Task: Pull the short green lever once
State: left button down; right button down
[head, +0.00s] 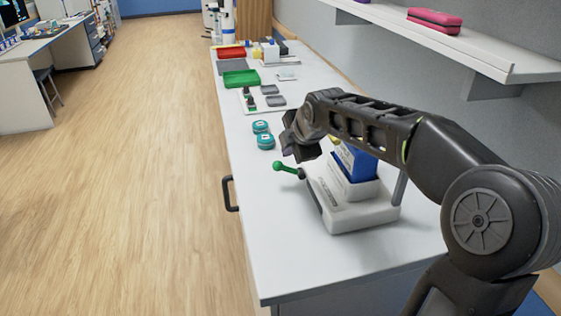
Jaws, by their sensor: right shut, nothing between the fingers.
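The short green lever (284,168) sticks out to the left from a white device (352,215) on the bench. Its round green knob is at the free end, and a dark joint meets the device. A blue block (355,163) sits on top of the device, partly behind my right arm. My right gripper (291,152) is shut with nothing in it, just above and beyond the lever; I cannot tell whether it touches the lever. Its fingertips are mostly hidden by its own dark body. My left gripper is not in view.
Two teal round containers (263,134) stand on the white bench (290,240) behind the lever. Red and green trays (241,77) and small grey items lie farther back. A shelf (450,45) with a pink case (435,20) overhangs the right side. The bench's front left is clear.

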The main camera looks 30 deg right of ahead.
jog(key=shift+f, duration=0.15)
jog(key=shift+w+a+f+b, duration=0.1)
jog(key=shift+a+f+b, duration=0.1)
jog(key=shift+b, duration=0.2)
jog(key=shift+a+f, duration=0.1)
jog(key=shift+f, duration=0.05)
dwell(0.5)
